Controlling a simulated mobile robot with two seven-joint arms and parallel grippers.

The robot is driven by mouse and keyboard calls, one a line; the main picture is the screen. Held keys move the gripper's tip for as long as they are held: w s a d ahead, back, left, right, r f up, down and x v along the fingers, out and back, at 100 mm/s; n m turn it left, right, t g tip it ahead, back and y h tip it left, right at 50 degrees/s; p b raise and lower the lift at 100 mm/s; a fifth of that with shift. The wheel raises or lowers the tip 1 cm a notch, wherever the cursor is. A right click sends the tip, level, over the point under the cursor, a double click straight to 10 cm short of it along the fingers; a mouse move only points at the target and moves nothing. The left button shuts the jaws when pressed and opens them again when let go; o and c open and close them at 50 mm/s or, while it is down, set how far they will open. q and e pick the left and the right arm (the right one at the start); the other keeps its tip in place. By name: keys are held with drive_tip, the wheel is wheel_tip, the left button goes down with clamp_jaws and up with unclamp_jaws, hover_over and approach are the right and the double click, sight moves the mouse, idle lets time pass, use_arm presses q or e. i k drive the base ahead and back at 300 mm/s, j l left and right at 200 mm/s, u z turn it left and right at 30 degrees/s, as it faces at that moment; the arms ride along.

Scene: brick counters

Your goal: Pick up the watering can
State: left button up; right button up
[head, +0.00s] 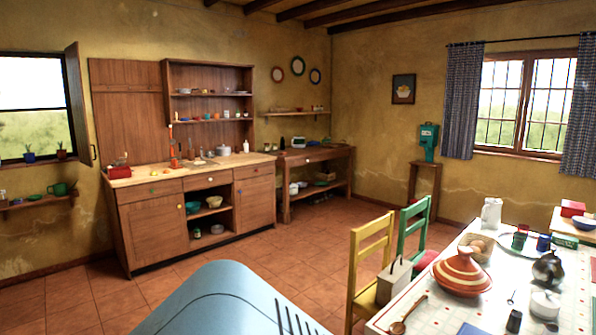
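A small dark green can (60,188) with what looks like a spout or handle stands on a narrow wooden wall shelf (25,205) below the left window. It looks like the watering can, but it is too small to be certain. Neither of my grippers shows in the head view, so their state and what they hold cannot be seen.
A wooden cabinet (150,235) with a cluttered worktop stands along the back wall, right of the shelf. A dining table (415,318) with a tagine (462,273) and chairs (371,255) fills the right front. The tiled floor (70,300) at left is clear.

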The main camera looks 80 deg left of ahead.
sight(61, 189)
drive_tip(key=u, duration=4.05)
drive_tip(key=i+u, duration=0.2)
drive_tip(key=i, duration=4.7)
